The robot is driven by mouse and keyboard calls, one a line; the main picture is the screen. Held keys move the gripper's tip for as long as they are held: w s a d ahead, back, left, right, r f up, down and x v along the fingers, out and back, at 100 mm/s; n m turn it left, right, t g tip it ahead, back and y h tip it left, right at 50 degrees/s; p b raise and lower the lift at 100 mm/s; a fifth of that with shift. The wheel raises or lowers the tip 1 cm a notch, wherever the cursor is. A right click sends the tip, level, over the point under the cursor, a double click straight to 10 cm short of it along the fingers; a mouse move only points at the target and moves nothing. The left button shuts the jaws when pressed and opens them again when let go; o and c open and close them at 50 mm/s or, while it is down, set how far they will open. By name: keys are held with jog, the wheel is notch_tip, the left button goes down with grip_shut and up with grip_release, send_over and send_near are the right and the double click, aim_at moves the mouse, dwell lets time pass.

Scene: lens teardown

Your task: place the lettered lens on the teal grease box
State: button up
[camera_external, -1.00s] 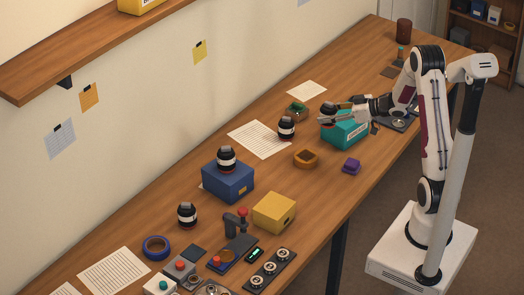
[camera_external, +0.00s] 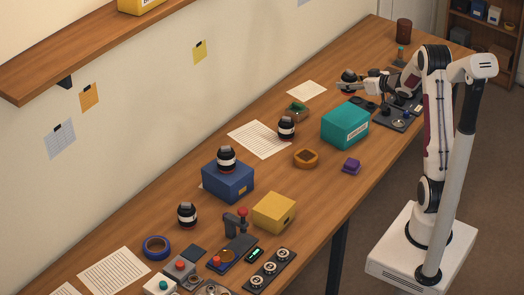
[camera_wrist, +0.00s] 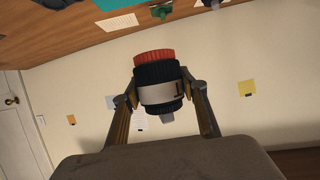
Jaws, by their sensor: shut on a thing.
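My gripper (camera_external: 354,82) is shut on a black lens (camera_external: 347,76), held in the air up and right of the teal grease box (camera_external: 345,125) in the external view. In the wrist view the fingers (camera_wrist: 160,93) grip the lens (camera_wrist: 157,74) from both sides. It has a red ring at one end and a pale band with a dark mark, too small to read. The teal box stands on the table with its top bare.
Another lens (camera_external: 286,127) stands left of the teal box, and one sits on the blue box (camera_external: 228,183). An orange-brown ring (camera_external: 305,158) and a purple block (camera_external: 351,166) lie in front. A dark tray (camera_external: 398,118) lies to the right.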

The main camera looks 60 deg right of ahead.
send_over(346, 115)
jog(key=shift+w+d+f, duration=0.1)
jog(key=shift+d+f, duration=0.05)
jog(key=shift+f, duration=2.9)
jog(key=shift+f, duration=0.1)
jog(key=shift+f, duration=1.75)
jog(key=shift+f, duration=0.2)
jog(key=shift+f, duration=0.35)
jog(key=shift+f, duration=0.3)
jog(key=o, duration=1.6)
jog(key=shift+f, duration=0.15)
